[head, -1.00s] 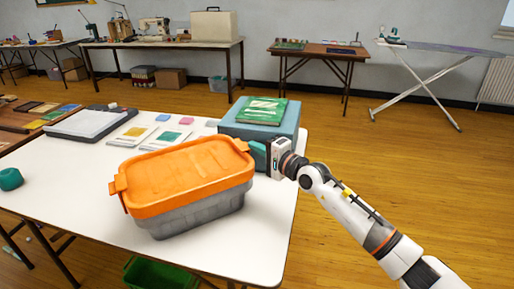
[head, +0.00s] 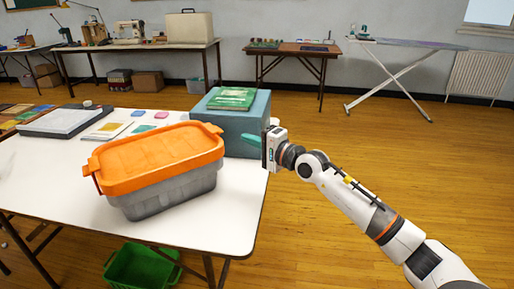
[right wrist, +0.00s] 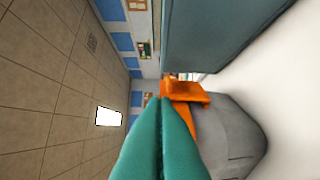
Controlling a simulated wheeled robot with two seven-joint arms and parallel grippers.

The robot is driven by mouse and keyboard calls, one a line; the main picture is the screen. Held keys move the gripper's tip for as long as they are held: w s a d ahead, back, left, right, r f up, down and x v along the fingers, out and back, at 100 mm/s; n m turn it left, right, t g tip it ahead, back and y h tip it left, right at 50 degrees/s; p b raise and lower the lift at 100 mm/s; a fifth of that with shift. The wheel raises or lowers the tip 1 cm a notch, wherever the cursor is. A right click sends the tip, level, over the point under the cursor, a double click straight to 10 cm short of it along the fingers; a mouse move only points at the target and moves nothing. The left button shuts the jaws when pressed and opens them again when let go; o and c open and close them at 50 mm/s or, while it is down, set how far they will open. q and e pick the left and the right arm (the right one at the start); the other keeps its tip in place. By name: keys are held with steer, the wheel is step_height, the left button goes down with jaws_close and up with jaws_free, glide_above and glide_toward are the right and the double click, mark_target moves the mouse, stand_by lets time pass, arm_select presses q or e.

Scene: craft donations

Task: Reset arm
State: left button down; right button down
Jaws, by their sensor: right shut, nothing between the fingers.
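My right gripper (head: 250,139) is at the right edge of the white table, in front of the blue-grey box and to the right of the lidded bin. It is shut and empty. Its teal fingers (right wrist: 161,140) lie together in the right wrist view. My right arm reaches in from the lower right of the head view. My left gripper is not in view.
A grey bin with an orange lid (head: 155,157) stands on the white table (head: 60,190). A blue-grey box (head: 240,120) carries a green book (head: 231,98). A green crate (head: 140,268) is under the table. The wooden floor at right is clear.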

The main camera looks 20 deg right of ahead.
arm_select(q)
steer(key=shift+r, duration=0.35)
